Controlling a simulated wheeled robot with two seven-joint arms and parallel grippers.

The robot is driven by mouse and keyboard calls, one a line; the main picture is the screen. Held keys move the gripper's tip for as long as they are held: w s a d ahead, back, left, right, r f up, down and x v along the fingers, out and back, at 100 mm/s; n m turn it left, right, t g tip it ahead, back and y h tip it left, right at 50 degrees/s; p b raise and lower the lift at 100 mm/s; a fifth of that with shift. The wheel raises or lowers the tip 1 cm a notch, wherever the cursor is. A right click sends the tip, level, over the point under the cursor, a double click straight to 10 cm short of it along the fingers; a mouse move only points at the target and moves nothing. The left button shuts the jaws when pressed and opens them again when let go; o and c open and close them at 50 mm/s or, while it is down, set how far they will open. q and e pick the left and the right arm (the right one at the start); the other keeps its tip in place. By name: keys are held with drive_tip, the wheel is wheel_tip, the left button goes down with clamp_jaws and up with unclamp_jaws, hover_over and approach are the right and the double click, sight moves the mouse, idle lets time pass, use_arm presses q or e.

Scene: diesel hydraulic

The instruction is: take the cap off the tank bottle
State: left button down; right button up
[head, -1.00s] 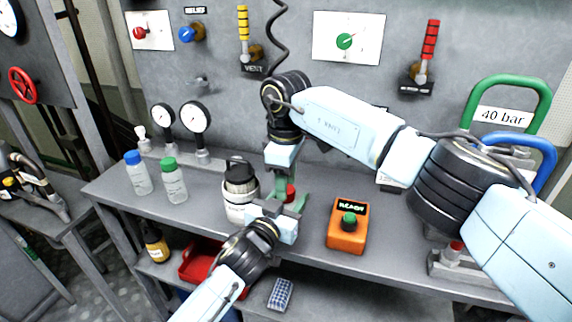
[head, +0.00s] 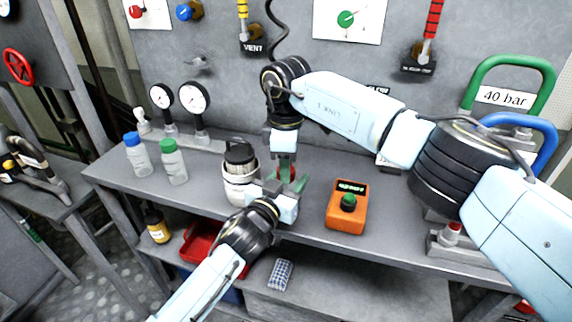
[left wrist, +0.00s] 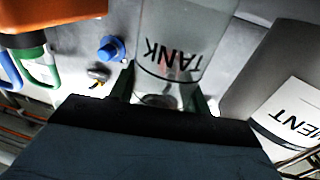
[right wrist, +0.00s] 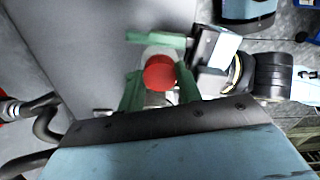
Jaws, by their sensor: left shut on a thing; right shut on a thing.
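The tank bottle (left wrist: 180,40) is clear and labelled TANK. In the left wrist view it stands between the green fingers of my left gripper (left wrist: 165,92), which is shut on its body. My right gripper (right wrist: 158,88) reaches down from above. It is shut on the round red cap (right wrist: 160,73), which shows between its green fingers in the right wrist view. In the head view, the right gripper (head: 285,170) and left gripper (head: 288,188) meet at the front of the bench and mostly hide the bottle. I cannot tell whether the cap is still seated on the neck.
A white container with a black lid (head: 240,180) stands close left of the grippers. An orange box with a green button (head: 347,207) stands to the right. Two capped bottles (head: 173,162) and gauges (head: 193,98) are at the left. Bench (head: 215,215) is clear near its front edge.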

drive_tip(key=n, duration=0.7)
drive_tip(key=shift+n, duration=0.4)
drive_tip(key=n, duration=0.3)
drive_tip(key=shift+r+n, duration=0.1)
drive_tip(key=shift+n, duration=0.3)
drive_tip(key=n, duration=0.3)
drive_tip(key=shift+n, duration=0.3)
drive_tip(key=n, duration=0.5)
drive_tip(key=shift+n, duration=0.3)
drive_tip(key=n, duration=0.3)
drive_tip(key=shift+n, duration=0.4)
drive_tip(key=n, duration=0.3)
drive_tip(key=shift+n, duration=0.3)
drive_tip(key=n, duration=0.5)
drive_tip(key=shift+n, duration=0.3)
drive_tip(key=n, duration=0.5)
drive_tip(key=shift+n, duration=0.3)
drive_tip(key=n, duration=1.2)
drive_tip(key=shift+r, duration=0.1)
